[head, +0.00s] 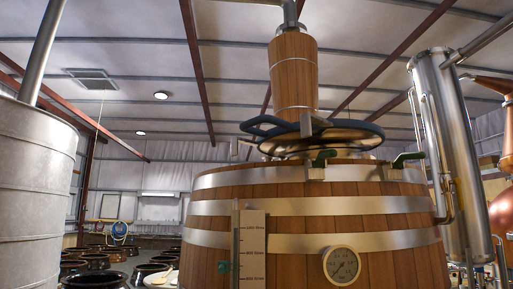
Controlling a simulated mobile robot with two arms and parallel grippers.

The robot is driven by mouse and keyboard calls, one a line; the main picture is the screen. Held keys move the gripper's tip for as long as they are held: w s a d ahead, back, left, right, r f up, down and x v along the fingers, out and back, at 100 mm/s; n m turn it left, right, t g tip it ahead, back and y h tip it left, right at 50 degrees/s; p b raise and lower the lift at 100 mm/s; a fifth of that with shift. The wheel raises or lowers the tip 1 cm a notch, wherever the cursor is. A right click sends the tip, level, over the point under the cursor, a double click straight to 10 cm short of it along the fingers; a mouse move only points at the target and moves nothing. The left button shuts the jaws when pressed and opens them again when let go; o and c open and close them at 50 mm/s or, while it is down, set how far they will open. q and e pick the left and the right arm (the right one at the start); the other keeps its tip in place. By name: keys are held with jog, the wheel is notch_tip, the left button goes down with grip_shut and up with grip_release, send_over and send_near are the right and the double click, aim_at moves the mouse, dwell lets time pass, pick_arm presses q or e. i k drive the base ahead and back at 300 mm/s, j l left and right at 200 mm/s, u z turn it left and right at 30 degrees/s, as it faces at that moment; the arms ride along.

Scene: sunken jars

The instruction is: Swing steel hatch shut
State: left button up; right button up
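The steel hatch (335,135) appears to be the round shiny plate with a dark rim on top of a large wooden vat (290,237). It is seen from low down, nearly edge-on, and its surface reflects brown tones. A dark blue-black wheel-like ring (262,123) shows at its upper left. A grey block or bracket stands in front of it. The hatch opening is hidden by the vat's top edge, so I cannot tell how far open the hatch is. Neither of my grippers is in view.
A wooden column (294,72) rises behind the hatch. Green-handled clamps (408,159) sit on the vat rim. A gauge (341,265) is on its front. A metal tank (36,185) stands left, a steel cylinder (445,150) right. Several dark jars (97,279) stand lower left.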

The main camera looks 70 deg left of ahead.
aim_at(313, 131)
jog(key=u, duration=1.7)
